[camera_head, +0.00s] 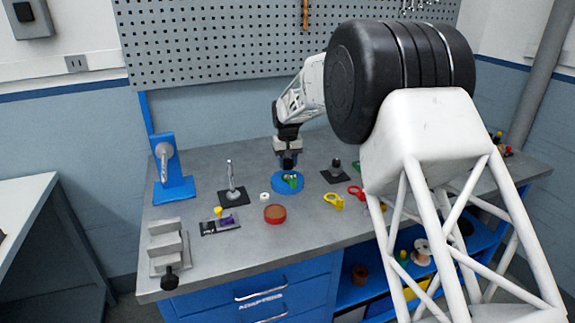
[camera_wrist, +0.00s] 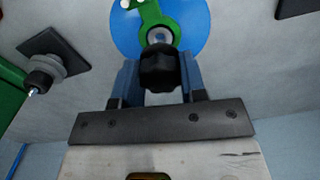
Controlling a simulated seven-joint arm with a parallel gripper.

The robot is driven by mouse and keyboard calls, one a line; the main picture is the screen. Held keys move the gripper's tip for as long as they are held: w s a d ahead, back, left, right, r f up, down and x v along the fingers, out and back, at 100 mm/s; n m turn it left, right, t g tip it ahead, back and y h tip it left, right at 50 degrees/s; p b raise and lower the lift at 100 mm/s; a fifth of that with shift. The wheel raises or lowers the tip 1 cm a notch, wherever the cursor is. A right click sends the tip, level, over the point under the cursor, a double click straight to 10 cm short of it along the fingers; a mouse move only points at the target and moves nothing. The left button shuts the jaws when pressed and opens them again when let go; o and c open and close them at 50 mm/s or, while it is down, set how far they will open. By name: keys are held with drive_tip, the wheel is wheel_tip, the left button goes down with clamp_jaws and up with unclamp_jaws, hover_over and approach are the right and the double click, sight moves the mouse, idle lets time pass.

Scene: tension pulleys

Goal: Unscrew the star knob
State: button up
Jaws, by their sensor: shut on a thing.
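The black star knob (camera_wrist: 160,68) is between the two fingers of my gripper (camera_wrist: 158,75) in the wrist view, and the fingers are shut on it. Just beyond the knob is a green arm (camera_wrist: 152,15) with a round ring around a light metal centre. The green part lies over a blue disc (camera_wrist: 194,25). In the head view my gripper (camera_head: 288,162) points down at the blue disc (camera_head: 278,186), with the green part (camera_head: 291,181) on it.
A post on a black base (camera_head: 231,192) and a white ring (camera_head: 265,196) stand left of the disc. A red round dish (camera_head: 275,214) is in front. Another black base with a knob (camera_head: 337,170) and a yellow part (camera_head: 334,202) are right. A grey vise (camera_head: 166,246) stands front left.

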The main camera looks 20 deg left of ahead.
sight(288, 160)
drive_tip(key=shift+r, duration=1.8)
